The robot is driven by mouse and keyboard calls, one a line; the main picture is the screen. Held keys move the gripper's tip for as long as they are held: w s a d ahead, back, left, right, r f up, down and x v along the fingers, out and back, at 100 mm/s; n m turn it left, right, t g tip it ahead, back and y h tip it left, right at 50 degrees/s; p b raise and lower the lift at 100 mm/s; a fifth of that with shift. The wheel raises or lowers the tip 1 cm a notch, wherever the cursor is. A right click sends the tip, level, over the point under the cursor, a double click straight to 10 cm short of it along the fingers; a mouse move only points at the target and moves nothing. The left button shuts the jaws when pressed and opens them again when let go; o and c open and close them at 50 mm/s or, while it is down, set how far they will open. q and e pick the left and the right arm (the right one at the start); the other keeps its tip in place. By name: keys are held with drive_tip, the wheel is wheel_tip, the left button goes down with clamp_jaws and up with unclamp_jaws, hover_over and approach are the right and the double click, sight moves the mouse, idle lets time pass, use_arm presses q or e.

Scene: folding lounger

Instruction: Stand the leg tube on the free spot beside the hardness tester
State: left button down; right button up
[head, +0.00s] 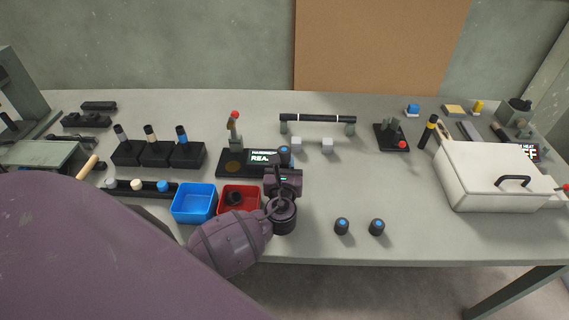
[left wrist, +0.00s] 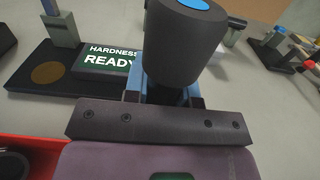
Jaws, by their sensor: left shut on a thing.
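My left gripper (head: 283,176) is shut on a dark cylinder with a blue top (head: 284,151); it also shows large in the left wrist view (left wrist: 185,38). The cylinder is about upright; its lower part is hidden by the gripper, so I cannot tell whether it is the leg tube. The hardness tester (head: 234,145), with a black base, a brass disc and a screen reading HARDNESS READY, is just left of the gripper in the head view. Its screen also shows in the left wrist view (left wrist: 108,60). My right gripper is not in view.
A blue bin (head: 194,203) and a red bin (head: 239,190) stand in front of the tester. Black blocks hold several banded tubes (head: 151,137). A long black tube (head: 318,118) lies on supports behind. Two blue-topped cylinders (head: 342,226) stand right. The middle right of the table is clear.

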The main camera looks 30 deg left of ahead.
use_arm(q)
drive_tip(key=c, duration=0.9)
unclamp_jaws()
drive_tip(key=shift+o, duration=0.2)
drive_tip(key=shift+s, duration=0.1)
drive_tip(key=shift+v, duration=2.9)
